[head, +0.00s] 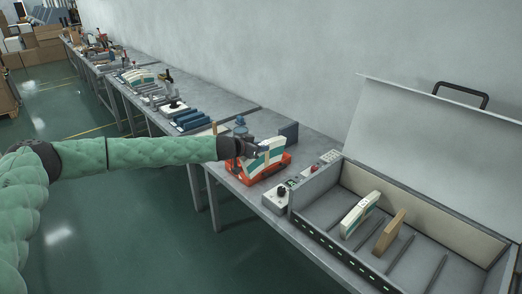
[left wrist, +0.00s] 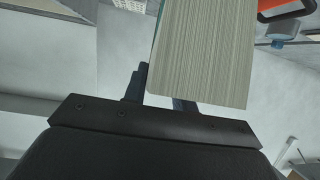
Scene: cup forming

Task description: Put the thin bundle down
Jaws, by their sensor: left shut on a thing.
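My left gripper (head: 248,148) is over the near part of the long table, beside a red-orange device. It is shut on a thin bundle, cream with a teal band (head: 264,157). In the left wrist view, the bundle (left wrist: 205,50) shows as a tall stack of fine sheet edges between the two dark fingers (left wrist: 158,92). In the head view the bundle is in front of or above the orange device (head: 270,171); I cannot tell whether they touch. My right gripper is not in view.
An open grey case (head: 441,270) at right holds a cream-and-teal bundle (head: 357,214) and a tan board (head: 389,232) among thin dividers. Its raised lid (head: 430,140) stands behind. A knobbed control box (head: 281,194) is beside it. Several blue blocks (head: 192,118) lie further along the table.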

